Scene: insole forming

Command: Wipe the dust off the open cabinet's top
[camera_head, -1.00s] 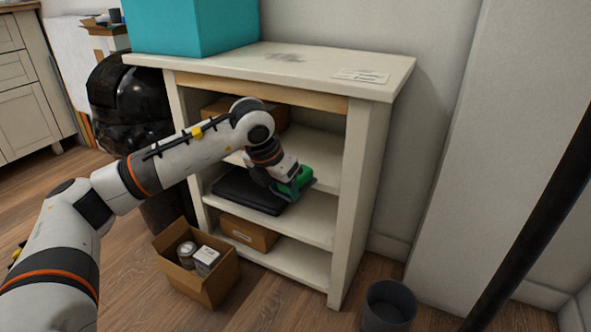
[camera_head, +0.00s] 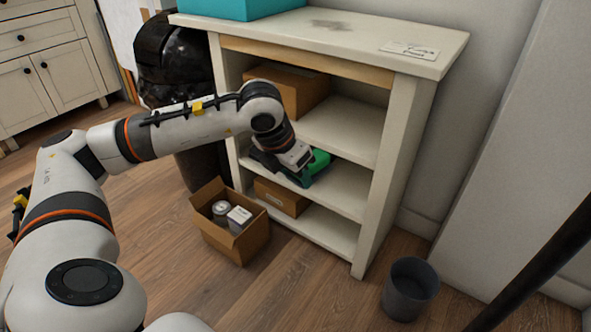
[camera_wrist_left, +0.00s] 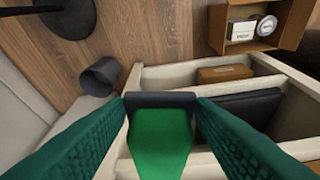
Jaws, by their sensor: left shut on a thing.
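The open cabinet (camera_head: 397,150) is cream white with open shelves. Its top (camera_head: 385,28) bears a grey dust smudge (camera_head: 332,25) near the middle. My left gripper (camera_head: 312,172) is in front of the middle shelf, well below the top. It is shut on a green tool with a dark grey end bar (camera_wrist_left: 160,145), which shows between the teal fingers in the left wrist view. The tool's far side is hidden. My right gripper is not in view.
A teal box (camera_head: 240,8) and white label card (camera_head: 409,50) sit on the top. A brown box (camera_head: 290,90) and a black flat case (camera_wrist_left: 240,108) are on shelves. An open carton (camera_head: 240,243) and grey bin (camera_head: 410,288) stand on the floor.

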